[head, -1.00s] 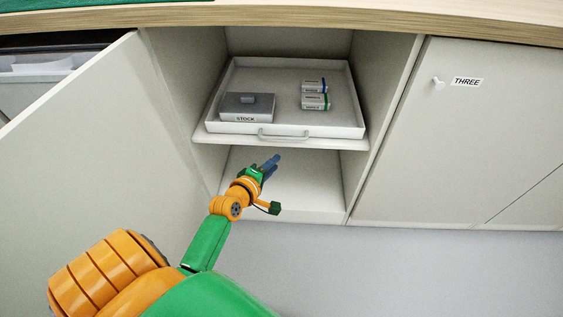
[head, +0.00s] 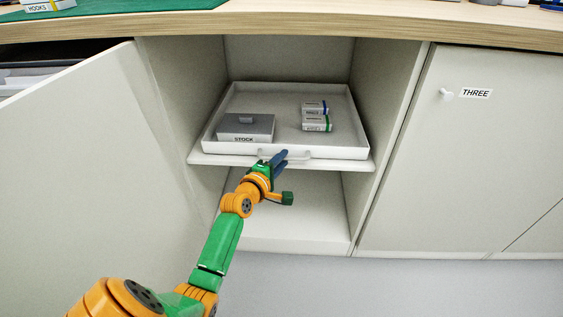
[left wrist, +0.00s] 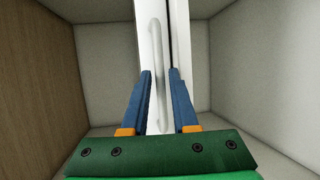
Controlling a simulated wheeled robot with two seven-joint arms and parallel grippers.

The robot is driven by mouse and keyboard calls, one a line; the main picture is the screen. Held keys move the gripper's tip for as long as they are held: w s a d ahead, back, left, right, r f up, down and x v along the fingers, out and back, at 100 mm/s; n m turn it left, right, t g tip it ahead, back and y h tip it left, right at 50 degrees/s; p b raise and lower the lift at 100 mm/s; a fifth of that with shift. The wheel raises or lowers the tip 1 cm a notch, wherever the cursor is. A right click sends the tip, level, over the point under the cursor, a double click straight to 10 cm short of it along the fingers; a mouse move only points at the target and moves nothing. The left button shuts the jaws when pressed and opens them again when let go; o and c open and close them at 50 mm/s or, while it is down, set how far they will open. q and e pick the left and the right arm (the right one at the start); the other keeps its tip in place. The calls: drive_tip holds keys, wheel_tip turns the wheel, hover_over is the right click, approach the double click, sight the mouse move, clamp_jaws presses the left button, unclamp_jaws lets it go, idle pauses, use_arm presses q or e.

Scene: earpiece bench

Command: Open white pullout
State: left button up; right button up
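The white pullout (head: 345,149) is a shallow tray on the middle shelf of the open cabinet, with a bar handle (head: 300,155) on its front. My left gripper (head: 283,157) is at the left part of this handle and hides some of it. In the left wrist view, the two blue fingers (left wrist: 160,72) are apart, and the handle (left wrist: 155,40) runs upright in the picture between their tips, with the tray's white front behind it. I cannot tell whether a finger touches the handle. My right gripper is not in view.
A grey STOCK box (head: 246,128) and small boxes (head: 316,117) lie in the tray. The cabinet door (head: 90,170) stands open at left. A closed door marked THREE (head: 470,150) is at right. The lower compartment (head: 300,200) looks empty.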

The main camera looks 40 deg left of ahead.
use_arm(q)
clamp_jaws()
idle(1.4)
